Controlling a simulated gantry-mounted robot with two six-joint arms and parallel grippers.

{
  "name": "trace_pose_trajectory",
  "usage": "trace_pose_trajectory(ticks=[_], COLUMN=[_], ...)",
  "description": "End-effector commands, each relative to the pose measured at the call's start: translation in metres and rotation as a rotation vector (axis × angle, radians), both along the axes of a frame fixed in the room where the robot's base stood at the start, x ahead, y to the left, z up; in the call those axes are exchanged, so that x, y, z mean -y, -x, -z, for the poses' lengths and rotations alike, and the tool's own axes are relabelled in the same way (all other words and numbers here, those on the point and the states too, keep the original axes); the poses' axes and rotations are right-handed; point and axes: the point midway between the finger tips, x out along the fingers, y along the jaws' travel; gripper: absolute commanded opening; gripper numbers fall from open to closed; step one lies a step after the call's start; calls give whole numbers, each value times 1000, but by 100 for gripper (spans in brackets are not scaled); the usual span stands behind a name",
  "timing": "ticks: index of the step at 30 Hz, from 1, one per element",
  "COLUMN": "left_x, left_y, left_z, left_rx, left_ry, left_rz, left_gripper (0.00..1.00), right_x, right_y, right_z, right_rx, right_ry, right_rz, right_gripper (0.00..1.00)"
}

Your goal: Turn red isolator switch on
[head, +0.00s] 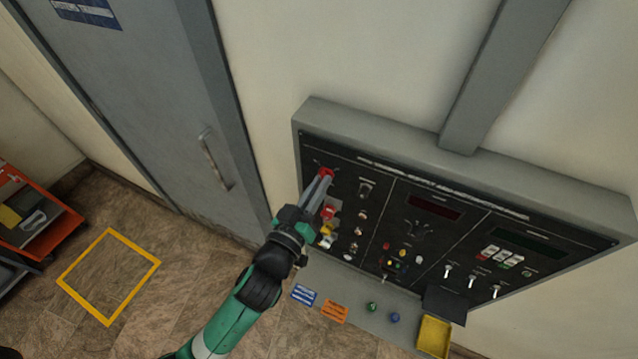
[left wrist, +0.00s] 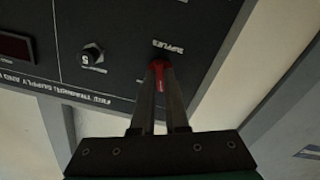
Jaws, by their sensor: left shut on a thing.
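The red isolator switch (head: 326,173) is at the upper left of the black control panel (head: 385,205) on the wall. My left gripper (head: 322,181) reaches up to it from below and is shut on its red handle. In the left wrist view the red handle (left wrist: 158,68) shows between the two fingers of my left gripper (left wrist: 159,80). The fingers hide part of the handle, and I cannot tell its exact angle. My right gripper is not in view.
Right of the isolator is a dark knob (left wrist: 92,54). Several small buttons and toggle switches (head: 472,282) cover the panel. A grey door (head: 150,100) stands left.

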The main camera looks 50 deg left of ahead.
Motion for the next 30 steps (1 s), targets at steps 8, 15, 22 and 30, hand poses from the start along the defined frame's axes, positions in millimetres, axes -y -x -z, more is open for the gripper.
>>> trace_pose_trajectory(ticks=[8,15,22,30], left_x=[0,-1,-1,-1], left_y=[0,0,0,0], left_z=[-2,-2,-2,-3], left_rx=[-94,-178,-257,-343], left_ry=[-244,-456,-660,-881], left_rz=[0,0,0,0], left_gripper=[0,0,0,0], right_x=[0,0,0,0], right_y=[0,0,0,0], right_z=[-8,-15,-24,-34], right_rx=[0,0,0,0], right_ry=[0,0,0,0], right_rz=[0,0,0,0], right_gripper=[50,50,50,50])
